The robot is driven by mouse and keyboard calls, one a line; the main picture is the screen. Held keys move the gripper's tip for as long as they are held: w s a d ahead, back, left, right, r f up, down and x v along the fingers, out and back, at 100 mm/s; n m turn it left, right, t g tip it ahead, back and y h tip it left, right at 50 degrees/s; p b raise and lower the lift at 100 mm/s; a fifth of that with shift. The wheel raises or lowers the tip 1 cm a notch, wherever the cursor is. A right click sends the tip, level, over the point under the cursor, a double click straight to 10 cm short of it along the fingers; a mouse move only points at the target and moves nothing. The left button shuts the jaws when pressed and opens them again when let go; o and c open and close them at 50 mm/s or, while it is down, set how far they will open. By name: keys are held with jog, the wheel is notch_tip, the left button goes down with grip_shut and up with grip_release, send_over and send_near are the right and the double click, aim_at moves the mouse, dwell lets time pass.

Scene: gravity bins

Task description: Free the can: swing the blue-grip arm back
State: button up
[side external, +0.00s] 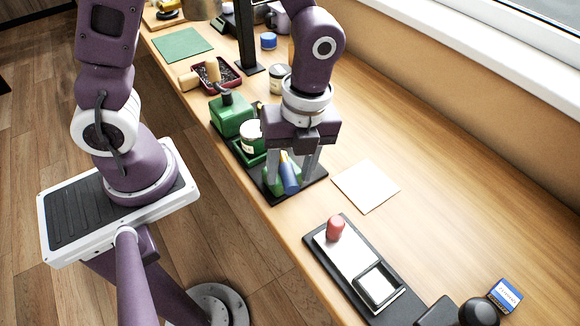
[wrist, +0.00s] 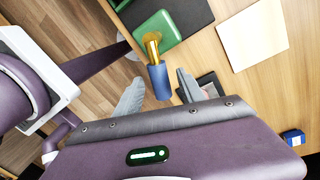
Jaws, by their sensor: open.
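A green clamp-like fixture (side external: 231,116) stands on a black base plate (side external: 312,184) at the bench's front edge. A can with a pale label (side external: 252,136) sits between its green parts, partly hidden by my gripper. The blue grip (side external: 290,178) of the arm is tilted at the near end of the fixture. In the wrist view the blue grip (wrist: 158,80) sits on a brass-coloured rod (wrist: 152,46) from a green block (wrist: 150,28). My gripper (side external: 290,172) points down, with open fingers on either side of the grip. Contact cannot be told. The can is not seen in the wrist view.
A white square sheet (side external: 366,186) lies right of the fixture. A black tray with a red knob (side external: 336,228) is nearer.

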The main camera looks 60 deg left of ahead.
jog(key=shift+f, duration=0.1)
jog(key=shift+c, duration=0.2)
grip_shut()
dwell(1.2)
